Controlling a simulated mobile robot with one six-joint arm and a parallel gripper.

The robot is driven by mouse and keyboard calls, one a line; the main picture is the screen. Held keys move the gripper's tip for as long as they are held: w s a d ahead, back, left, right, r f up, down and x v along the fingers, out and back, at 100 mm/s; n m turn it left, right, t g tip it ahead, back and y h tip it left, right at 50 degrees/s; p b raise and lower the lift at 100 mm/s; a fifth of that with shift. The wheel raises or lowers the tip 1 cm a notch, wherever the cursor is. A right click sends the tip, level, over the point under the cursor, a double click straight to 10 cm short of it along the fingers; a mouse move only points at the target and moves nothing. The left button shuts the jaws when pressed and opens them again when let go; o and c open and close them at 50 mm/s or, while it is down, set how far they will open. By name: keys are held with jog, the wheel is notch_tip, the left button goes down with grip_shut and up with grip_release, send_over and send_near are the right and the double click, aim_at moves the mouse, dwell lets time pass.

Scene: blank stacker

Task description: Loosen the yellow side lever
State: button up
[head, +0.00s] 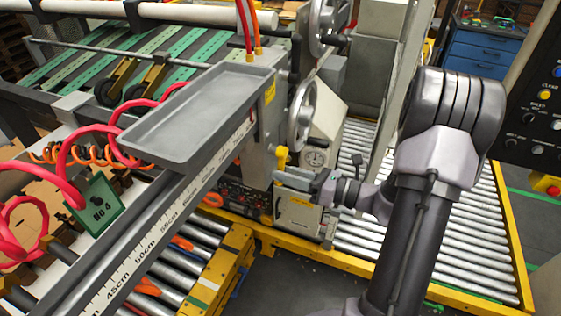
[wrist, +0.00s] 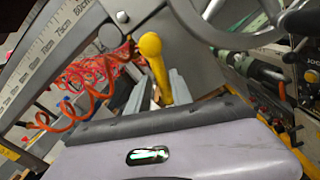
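The yellow side lever (head: 281,158) stands upright on the side of the grey machine in the head view, with a rounded knob at its top. It also shows in the wrist view (wrist: 153,58), its lower shaft reaching down between my fingers. My gripper (head: 287,179) is at the lever's lower part, coming from the right. In the wrist view my gripper's two grey fingers (wrist: 161,94) stand apart, one on each side of the shaft. I cannot tell whether either finger touches the lever. The lever's base is hidden.
A grey handwheel (head: 301,115) is just above and right of the lever. A grey tray (head: 195,115) and a ruler rail lie to the left. Orange coiled hoses (wrist: 85,80) hang left in the wrist view. A roller conveyor (head: 375,200) runs behind my arm.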

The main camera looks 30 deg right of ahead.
notch_tip(320, 180, up, 4)
jog(key=s+a+m+p, duration=0.2)
jog(key=a+m+p, duration=0.1)
jog(key=m+p, duration=1.05)
jog(key=s+d+n+p, duration=0.1)
jog(key=s+d, duration=0.5)
jog(key=s, duration=0.1)
dwell(1.0)
